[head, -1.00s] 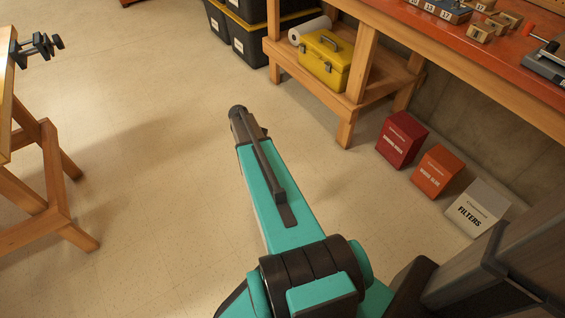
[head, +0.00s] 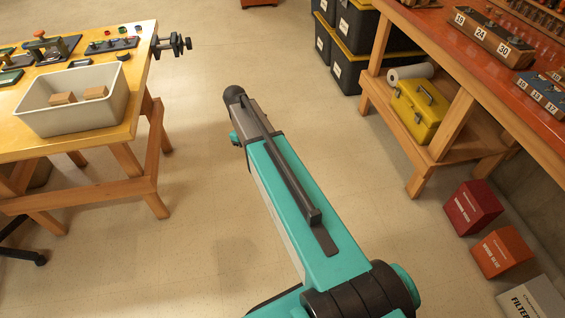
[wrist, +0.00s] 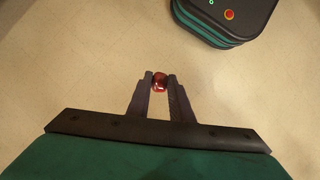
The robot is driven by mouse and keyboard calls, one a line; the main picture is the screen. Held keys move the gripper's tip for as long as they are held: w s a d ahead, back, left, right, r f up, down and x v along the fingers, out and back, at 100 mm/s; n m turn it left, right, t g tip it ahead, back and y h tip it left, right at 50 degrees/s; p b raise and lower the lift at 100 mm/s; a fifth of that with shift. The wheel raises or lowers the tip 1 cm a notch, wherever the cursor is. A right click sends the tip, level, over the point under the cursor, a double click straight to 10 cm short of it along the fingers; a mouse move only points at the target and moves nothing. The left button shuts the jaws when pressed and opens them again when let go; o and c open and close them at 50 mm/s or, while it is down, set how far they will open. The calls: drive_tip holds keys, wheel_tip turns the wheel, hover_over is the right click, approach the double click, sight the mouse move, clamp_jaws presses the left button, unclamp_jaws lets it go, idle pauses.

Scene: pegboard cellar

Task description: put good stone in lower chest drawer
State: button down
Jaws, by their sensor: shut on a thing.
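In the wrist view my gripper (wrist: 160,84) is shut on a small, shiny dark red stone (wrist: 160,82), held between its fingertips above the bare floor. In the head view my arm reaches forward over the floor, and the gripper and stone are hidden. No chest or drawer shows clearly in any view.
A yellow-topped workbench (head: 140,75) with a white bin (head: 70,103) holding wooden blocks stands at left. A red-topped bench (head: 455,50) stands at right, with a yellow toolbox (head: 418,112) on its shelf. Red (head: 473,207) and orange (head: 502,253) boxes sit below. Floor between is clear.

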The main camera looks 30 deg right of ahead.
drive_tip(key=a+r+n+p, duration=0.1)
drive_tip(key=a+r+p, duration=0.1)
drive_tip(key=a+r, duration=0.6)
drive_tip(key=shift+w+a+p, duration=0.15)
drive_tip(key=shift+a+p, duration=0.15)
drive_tip(key=shift+a, duration=0.15)
drive_tip(key=shift+r, duration=0.1)
